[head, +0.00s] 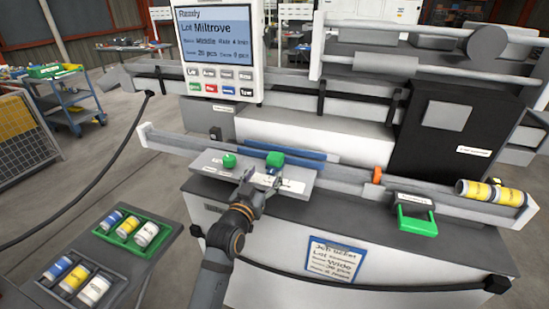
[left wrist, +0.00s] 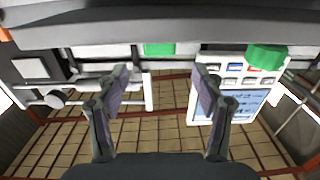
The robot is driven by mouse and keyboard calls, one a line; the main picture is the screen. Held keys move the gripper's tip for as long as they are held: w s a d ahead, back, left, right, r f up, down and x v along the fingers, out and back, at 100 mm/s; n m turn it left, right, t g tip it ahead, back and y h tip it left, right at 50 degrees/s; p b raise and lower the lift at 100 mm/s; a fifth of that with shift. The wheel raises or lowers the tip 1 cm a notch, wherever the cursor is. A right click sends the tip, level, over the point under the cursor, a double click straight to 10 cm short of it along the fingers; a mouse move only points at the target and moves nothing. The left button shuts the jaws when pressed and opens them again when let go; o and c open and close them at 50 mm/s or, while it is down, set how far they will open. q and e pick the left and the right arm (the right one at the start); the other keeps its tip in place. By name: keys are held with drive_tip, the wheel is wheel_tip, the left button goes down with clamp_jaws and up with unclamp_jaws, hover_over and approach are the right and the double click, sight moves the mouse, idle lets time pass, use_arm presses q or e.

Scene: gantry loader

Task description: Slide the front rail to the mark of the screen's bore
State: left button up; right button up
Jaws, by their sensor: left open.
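The screen (head: 222,35) at the top centre reads Ready, Lot Miltrove, with a bore line that seems to say Middle. The long grey front rail (head: 340,178) runs across the machine's front. A grey plate (head: 215,165) with white labels sits at its left half, with a round green knob (head: 229,160) and a green block (head: 275,157) beside it. My left gripper (head: 262,180) is open over the plate, just on the near side of the green block. In the left wrist view the block (left wrist: 160,48) lies ahead between the spread fingers, apart from them. The marks are too small to read.
A blue-framed job ticket (head: 335,259) on the front seems to say Wide. A tray (head: 100,260) with several cans stands front left, beside a hanging cable (head: 100,177).

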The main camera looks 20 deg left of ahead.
sight(273, 161)
use_arm(q)
drive_tip(key=w+p, duration=0.2)
drive_tip(key=w, duration=0.5)
drive_tip(key=shift+w, duration=0.35)
drive_tip(key=shift+w+d, duration=0.15)
drive_tip(key=shift+w, duration=0.1)
drive_tip(key=c, duration=1.2)
clamp_jaws()
use_arm(e)
drive_tip(key=r, duration=0.2)
drive_tip(key=w+d+r, duration=0.1)
